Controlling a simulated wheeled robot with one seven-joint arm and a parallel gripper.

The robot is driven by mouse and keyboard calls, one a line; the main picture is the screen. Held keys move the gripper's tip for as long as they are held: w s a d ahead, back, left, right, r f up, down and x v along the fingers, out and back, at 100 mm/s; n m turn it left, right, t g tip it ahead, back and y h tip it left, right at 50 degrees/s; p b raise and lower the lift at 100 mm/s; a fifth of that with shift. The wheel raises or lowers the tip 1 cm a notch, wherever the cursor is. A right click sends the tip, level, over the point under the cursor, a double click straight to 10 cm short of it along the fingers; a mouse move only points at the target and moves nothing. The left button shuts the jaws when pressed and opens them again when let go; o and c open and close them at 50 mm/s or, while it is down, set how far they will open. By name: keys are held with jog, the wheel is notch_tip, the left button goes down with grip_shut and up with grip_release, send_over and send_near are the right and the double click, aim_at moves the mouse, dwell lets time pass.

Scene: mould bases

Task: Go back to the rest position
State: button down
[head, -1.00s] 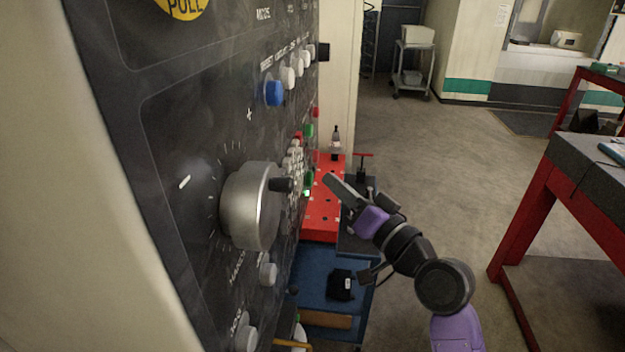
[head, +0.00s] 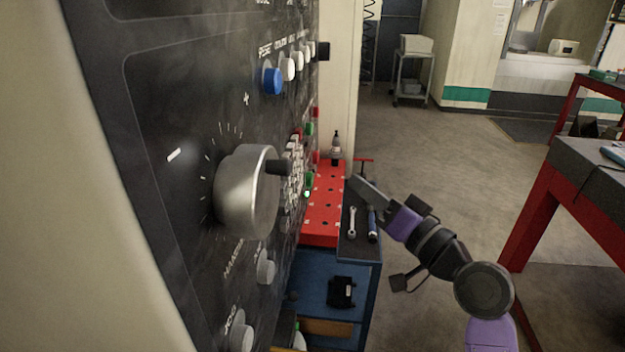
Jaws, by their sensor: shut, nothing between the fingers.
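My gripper (head: 366,188) is in the middle of the head view, at the end of my purple and black arm. It points up and left, towards the control panel, and its fingers are together with nothing seen between them. It is apart from the panel and appears in front of the right edge of the tool cart. The control panel (head: 180,110) fills the left side, with a large silver knob (head: 245,195), a blue button (head: 272,81) and several white buttons.
A blue cart (head: 325,268) has a red perforated plate (head: 322,210), a wrench (head: 352,222) and a blue-handled tool (head: 372,225) on top. A red-legged bench (head: 540,205) stands at right. Open floor (head: 450,165) lies between them. A trolley (head: 412,70) stands far back.

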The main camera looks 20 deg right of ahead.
dwell(0.3)
jog(key=s+d+r+m+t+h, duration=0.1)
jog(key=d+r+m+t+h, duration=0.1)
jog(key=d+h, duration=0.25)
jog(key=s+f+m+h, duration=0.2)
jog(key=s+f+h, duration=0.2)
jog(key=s+f, duration=0.35)
jog(key=s+a+f+n+g+y, duration=0.1)
jog(key=s+a+f, duration=0.3)
jog(key=s, duration=0.6)
jog(key=s+a+f+n+g+y, duration=0.1)
jog(key=s+a+f+n+g, duration=0.2)
jog(key=s, duration=0.8)
jog(key=s+a+f+n+g+y, duration=0.1)
jog(key=s+a+f+n+g, duration=0.1)
jog(key=s+a+f+n, duration=0.2)
jog(key=s+a+f, duration=0.1)
jog(key=s+f, duration=0.2)
jog(key=s, duration=0.4)
jog(key=shift+a+f+y, duration=0.25)
jog(key=shift+y, duration=0.1)
